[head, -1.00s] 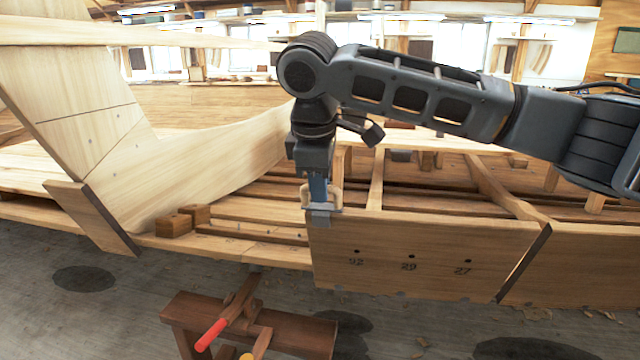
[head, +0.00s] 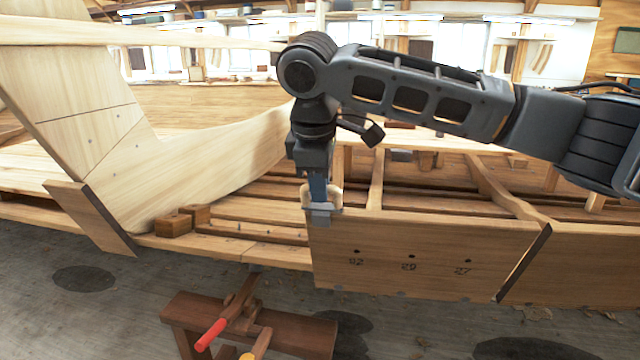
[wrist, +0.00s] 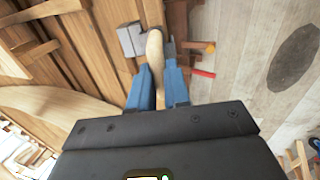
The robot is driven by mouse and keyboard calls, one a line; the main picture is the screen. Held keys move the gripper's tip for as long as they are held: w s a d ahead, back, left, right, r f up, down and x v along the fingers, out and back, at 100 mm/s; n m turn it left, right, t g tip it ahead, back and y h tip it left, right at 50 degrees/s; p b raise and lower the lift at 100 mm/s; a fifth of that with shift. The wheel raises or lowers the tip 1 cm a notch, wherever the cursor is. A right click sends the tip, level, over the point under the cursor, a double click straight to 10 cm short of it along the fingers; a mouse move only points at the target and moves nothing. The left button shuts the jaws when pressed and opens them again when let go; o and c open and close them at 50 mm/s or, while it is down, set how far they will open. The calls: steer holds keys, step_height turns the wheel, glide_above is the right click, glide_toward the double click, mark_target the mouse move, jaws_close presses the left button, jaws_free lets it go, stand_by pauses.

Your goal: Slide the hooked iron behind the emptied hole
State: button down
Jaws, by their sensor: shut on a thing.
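My gripper (head: 319,192) points down at the upper left corner of the numbered plank (head: 430,232). Its blue fingers are shut on the hooked iron, gripping the pale wooden handle (wrist: 154,48). The hooked iron's grey metal part (head: 321,217) shows below the fingers at the plank's top edge; in the wrist view the grey metal (wrist: 130,39) lies left of the handle. Three dark holes sit in the plank, marked 92 (head: 355,251), 29 (head: 411,256) and 27 (head: 468,261), right of the iron. I cannot tell which one is emptied. The plank's back face is hidden.
Two small wooden blocks (head: 185,219) rest on the lower plank at left. Ribs (head: 377,180) rise inside the hull behind the plank. A brown wooden stand (head: 290,325) with a red-handled tool (head: 211,334) stands on the floor in front. Floor right of it is mostly clear.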

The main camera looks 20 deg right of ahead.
stand_by(0.4)
steer(key=shift+s+d+p, duration=0.2)
steer(key=shift+s+d, duration=0.3)
steer(key=shift+d, duration=0.25)
steer(key=shift+s+d+p, duration=0.2)
steer(key=shift+s+d, duration=0.35)
steer(key=shift+d, duration=0.25)
steer(key=shift+s+d+p, duration=0.2)
steer(key=shift+s+d, duration=0.3)
steer(key=shift+d, duration=0.25)
steer(key=shift+s+d+p, duration=0.3)
steer(key=shift+s+d, duration=0.05)
steer(key=shift+d, duration=0.15)
steer(key=shift+r+p, duration=0.15)
steer(key=shift+p, duration=0.25)
steer(key=c, duration=1)
jaws_free()
